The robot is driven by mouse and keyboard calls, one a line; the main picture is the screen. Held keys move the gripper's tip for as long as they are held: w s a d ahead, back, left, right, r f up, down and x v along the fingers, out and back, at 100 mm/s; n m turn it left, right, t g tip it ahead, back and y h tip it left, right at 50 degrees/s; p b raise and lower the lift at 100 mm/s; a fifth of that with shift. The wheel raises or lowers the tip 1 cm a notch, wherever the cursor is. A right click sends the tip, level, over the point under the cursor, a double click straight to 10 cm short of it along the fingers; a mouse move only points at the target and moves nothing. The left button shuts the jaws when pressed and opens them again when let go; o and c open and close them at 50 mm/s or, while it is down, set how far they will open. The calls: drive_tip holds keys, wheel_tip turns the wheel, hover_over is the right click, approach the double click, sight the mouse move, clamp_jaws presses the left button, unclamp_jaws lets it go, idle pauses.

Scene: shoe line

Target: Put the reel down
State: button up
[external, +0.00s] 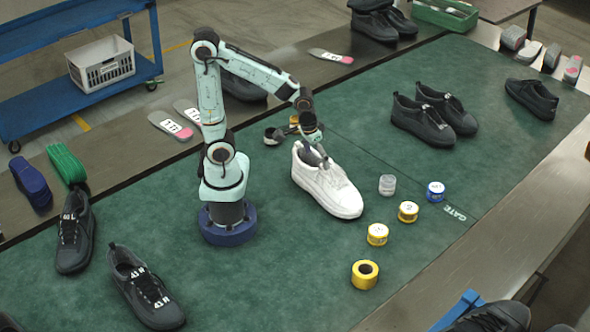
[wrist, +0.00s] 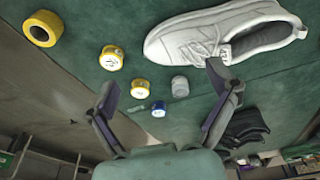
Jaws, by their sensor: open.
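The reels stand on the green mat to the right of and below the white shoe (external: 328,182). The largest yellow reel (external: 365,275) is nearest the front; it also shows in the wrist view (wrist: 41,29). Two smaller yellow reels (external: 377,234) (external: 408,211), a blue reel (external: 435,192) and a pale, clear one (external: 387,185) run up to the right. My gripper (external: 293,136) is open, above the mat at the shoe's heel end. In the wrist view its fingers (wrist: 163,78) are spread with nothing held. A small yellow thing (external: 293,120) shows beside the gripper, partly hidden.
Dark shoes (external: 434,121) stand at the back right and at the front left (external: 144,288). A white basket (external: 101,64) sits on a blue cart. A green crate (external: 444,14) is at the back. The mat's front middle is clear.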

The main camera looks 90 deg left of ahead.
drive_tip(key=s+r+m+g, duration=0.2)
drive_tip(key=s+m, duration=0.3)
drive_tip(key=s, duration=0.7)
drive_tip(key=shift+s+d+r+m, duration=0.25)
drive_tip(key=shift+d+r+m, duration=0.15)
drive_tip(key=shift+d+r, duration=0.05)
idle(3.9)
drive_tip(key=shift+o, duration=1.2)
